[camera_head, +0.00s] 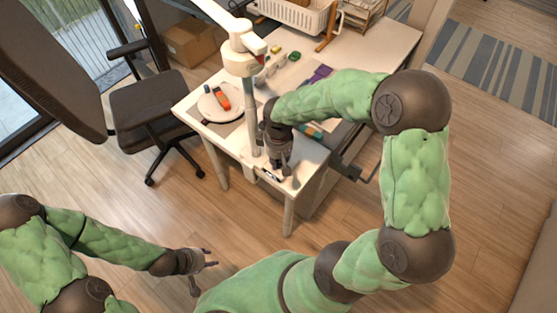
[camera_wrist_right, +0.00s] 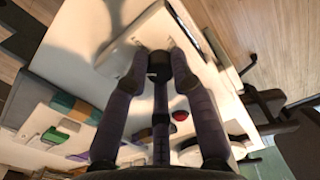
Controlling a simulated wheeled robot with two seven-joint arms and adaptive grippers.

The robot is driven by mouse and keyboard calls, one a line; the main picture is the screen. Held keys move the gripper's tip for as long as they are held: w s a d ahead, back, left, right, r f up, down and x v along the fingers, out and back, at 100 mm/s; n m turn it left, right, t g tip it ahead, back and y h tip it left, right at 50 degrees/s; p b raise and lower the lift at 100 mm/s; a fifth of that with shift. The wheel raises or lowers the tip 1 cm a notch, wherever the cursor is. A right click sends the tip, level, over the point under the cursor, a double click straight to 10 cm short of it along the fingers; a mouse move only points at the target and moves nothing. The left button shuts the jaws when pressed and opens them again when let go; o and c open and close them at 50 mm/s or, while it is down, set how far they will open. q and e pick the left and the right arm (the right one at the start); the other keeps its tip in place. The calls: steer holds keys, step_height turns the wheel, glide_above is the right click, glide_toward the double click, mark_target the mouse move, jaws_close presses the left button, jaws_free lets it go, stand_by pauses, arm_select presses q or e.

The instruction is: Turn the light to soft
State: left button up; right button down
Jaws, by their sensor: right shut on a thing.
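A white lamp (camera_head: 240,45) on a pale post (camera_head: 251,115) stands at the white table. My right gripper (camera_head: 279,170) is low over the near end of the table, beside the foot of the post. In the right wrist view, my right gripper (camera_wrist_right: 160,68) is shut on a dark round knob (camera_wrist_right: 158,61) on a white panel (camera_wrist_right: 137,40). Any marks on the knob are too small or hidden to read. My left gripper (camera_head: 206,267) is open and empty, over the floor in front of the table.
A plate (camera_head: 207,106) with an orange-red item (camera_head: 221,98) sits on the table's left side. A white basket (camera_head: 300,14) stands at the back. A red button-like piece (camera_wrist_right: 180,115) shows in the wrist view. An office chair (camera_head: 150,105) is left of the table.

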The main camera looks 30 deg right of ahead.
mark_target(278, 162)
steer(key=m, duration=0.4)
steer(key=shift+b, duration=0.35)
steer(key=shift+m, duration=1.7)
steer(key=c, duration=1.1)
jaws_free()
steer(key=shift+o, duration=0.2)
step_height(278, 162, up, 12)
